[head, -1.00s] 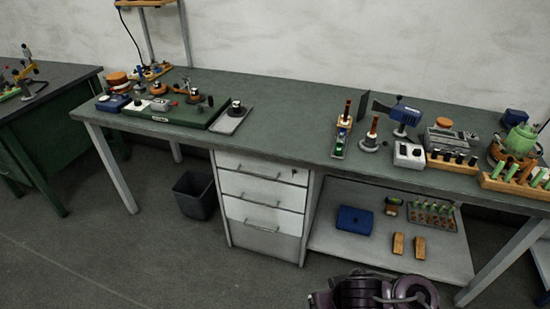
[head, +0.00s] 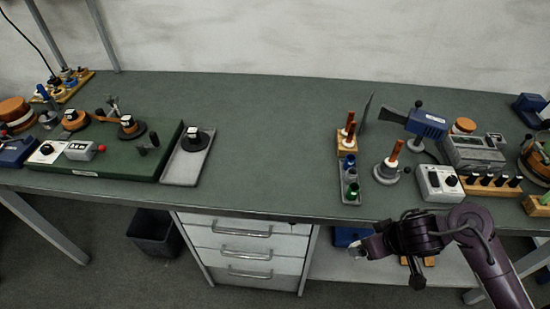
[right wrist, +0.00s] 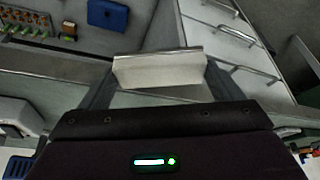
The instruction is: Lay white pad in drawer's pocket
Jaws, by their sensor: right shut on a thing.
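My right gripper (head: 356,248) is in front of the bench, just right of the drawer cabinet and below the bench top's front edge. In the right wrist view its two fingers are shut on a pale, whitish flat piece (right wrist: 158,71), which looks like the white pad. In the head view only a small pale tip shows at the fingers. The white drawers (head: 243,251) with grey bar handles are under the bench and look shut; they also show in the right wrist view (right wrist: 225,43). The drawer's pocket is not visible. My left gripper is not in view.
The green bench top (head: 270,150) is clear in its middle. A grey tray (head: 182,166) stands left of it, a bottle rack (head: 349,183) and a grey box (head: 439,184) right. A dark bin (head: 153,233) stands left of the drawers. A blue box (right wrist: 108,14) lies on the lower shelf.

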